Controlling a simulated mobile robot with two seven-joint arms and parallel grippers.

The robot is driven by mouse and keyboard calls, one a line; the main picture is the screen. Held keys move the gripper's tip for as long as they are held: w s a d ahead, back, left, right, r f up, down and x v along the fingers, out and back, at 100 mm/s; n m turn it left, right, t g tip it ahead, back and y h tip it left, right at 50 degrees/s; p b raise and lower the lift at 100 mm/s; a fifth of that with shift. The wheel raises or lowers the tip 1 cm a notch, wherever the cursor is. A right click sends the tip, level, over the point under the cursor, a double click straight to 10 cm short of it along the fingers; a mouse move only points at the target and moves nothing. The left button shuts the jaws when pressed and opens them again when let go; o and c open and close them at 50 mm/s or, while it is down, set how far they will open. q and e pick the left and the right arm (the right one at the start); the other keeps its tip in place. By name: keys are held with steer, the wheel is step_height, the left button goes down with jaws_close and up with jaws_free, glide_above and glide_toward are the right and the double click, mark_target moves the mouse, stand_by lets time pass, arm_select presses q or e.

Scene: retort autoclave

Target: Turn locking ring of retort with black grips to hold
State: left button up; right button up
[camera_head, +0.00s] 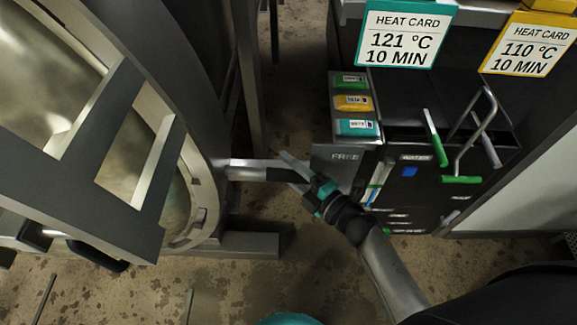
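The retort's large grey locking ring (183,75) stands at the left, partly cut off by the frame. A silver bar (247,169) sticks out from its right side and ends in a black grip (280,174). My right gripper (294,171) is at the outer end of this grip, with one grey finger along its upper side. The other finger is hard to make out, so I cannot tell whether the gripper is closed on the grip. A second black grip (97,256) shows low at the left, under the grey frame. My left gripper is not in view.
A dark cabinet (440,105) at the right holds heat cards, a teal one (405,34) and a yellow one (528,44). Green-handled tools (436,139) are at its front. A dark foot beam (235,246) lies below the ring. Stained floor (240,290) is open in front.

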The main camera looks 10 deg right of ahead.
jaws_close()
stand_by(1.0)
